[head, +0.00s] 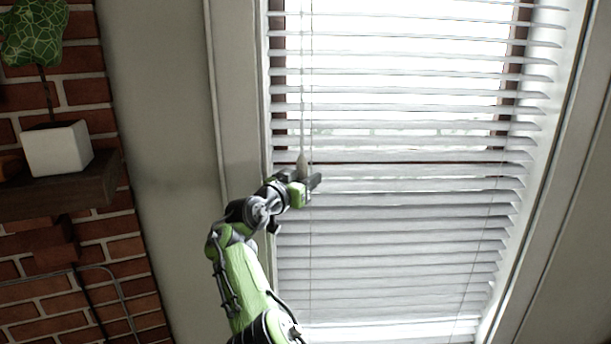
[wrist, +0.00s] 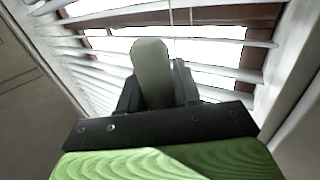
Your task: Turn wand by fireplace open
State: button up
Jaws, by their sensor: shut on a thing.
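The wand (head: 302,158) hangs in front of the left side of the window blind (head: 400,215) in the head view. It is a thin pale rod with a thicker, tapered lower end. My gripper (head: 312,182) is at that lower end, close to the slats. In the wrist view the thick grey-white end of the wand (wrist: 151,70) stands between the two dark fingers of my gripper (wrist: 158,90), which are shut on it. The fingertips are partly hidden behind the wand end. The slats are tilted, with bright gaps between them, wider in the upper part.
A brick fireplace wall (head: 85,92) is at the left, with a dark wooden mantel (head: 70,190) bearing a white pot (head: 57,148) with a green plant (head: 35,32). The window frame (head: 240,110) runs close beside my arm. Thin cords hang in front of the blind.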

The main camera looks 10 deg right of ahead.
jog(key=shift+d+m+g+h, duration=0.1)
jog(key=shift+m+g+h, duration=0.2)
jog(key=shift+g, duration=0.1)
dwell(0.3)
jog(key=o, duration=1)
jog(key=shift+c, duration=0.2)
jog(key=b+v, duration=0.4)
jog(key=v, duration=1.1)
jog(key=shift+s+a+b, duration=0.2)
jog(key=shift+a+b, duration=0.1)
jog(key=shift+b, duration=0.1)
jog(key=shift+c, duration=0.2)
